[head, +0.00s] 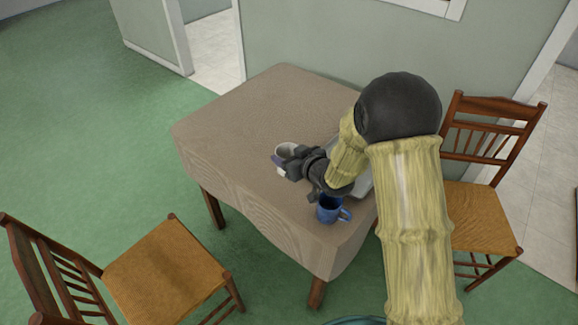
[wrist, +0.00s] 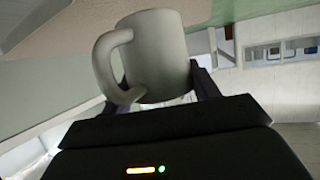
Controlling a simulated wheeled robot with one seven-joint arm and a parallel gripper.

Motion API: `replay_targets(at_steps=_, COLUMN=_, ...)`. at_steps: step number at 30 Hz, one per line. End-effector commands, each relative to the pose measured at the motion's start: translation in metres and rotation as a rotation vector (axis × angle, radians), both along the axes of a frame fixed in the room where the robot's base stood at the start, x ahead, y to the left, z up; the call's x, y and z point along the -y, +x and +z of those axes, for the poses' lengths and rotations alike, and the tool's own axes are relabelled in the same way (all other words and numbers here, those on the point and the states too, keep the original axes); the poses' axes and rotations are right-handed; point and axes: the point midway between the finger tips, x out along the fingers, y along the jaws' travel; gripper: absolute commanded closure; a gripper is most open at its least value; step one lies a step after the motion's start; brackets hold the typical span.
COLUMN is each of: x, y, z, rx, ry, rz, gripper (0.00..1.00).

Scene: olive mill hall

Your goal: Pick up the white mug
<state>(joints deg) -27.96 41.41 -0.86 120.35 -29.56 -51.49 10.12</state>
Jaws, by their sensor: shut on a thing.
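The white mug (wrist: 160,55) fills the upper middle of the wrist view, its handle to the left. My gripper (wrist: 165,92) is shut on it, with a dark finger showing at the mug's right side. In the head view the mug (head: 286,149) shows as a small pale shape at the end of my gripper (head: 283,162), over the table. My arm and gripper hide part of it there. I cannot tell whether the mug touches the table.
The table (head: 235,130) has a brown cloth. A blue mug (head: 329,209) stands near its front edge, close below my wrist. A light grey thing (head: 362,182) is mostly hidden behind my arm. Wooden chairs stand left (head: 165,270) and right (head: 475,215). The table's left half is clear.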

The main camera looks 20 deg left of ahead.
Motion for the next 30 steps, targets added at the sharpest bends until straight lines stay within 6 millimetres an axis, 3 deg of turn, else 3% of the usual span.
replay_targets(at_steps=6, x=0.0, y=0.0, z=0.017, rx=0.0, ry=0.001, rz=0.001, gripper=0.68)
replay_targets(at_steps=23, x=0.0, y=0.0, z=0.018, rx=0.0, ry=0.001, rz=0.001, gripper=0.68)
replay_targets(at_steps=30, x=0.0, y=0.0, z=0.047, rx=0.0, ry=0.001, rz=0.001, gripper=0.68)
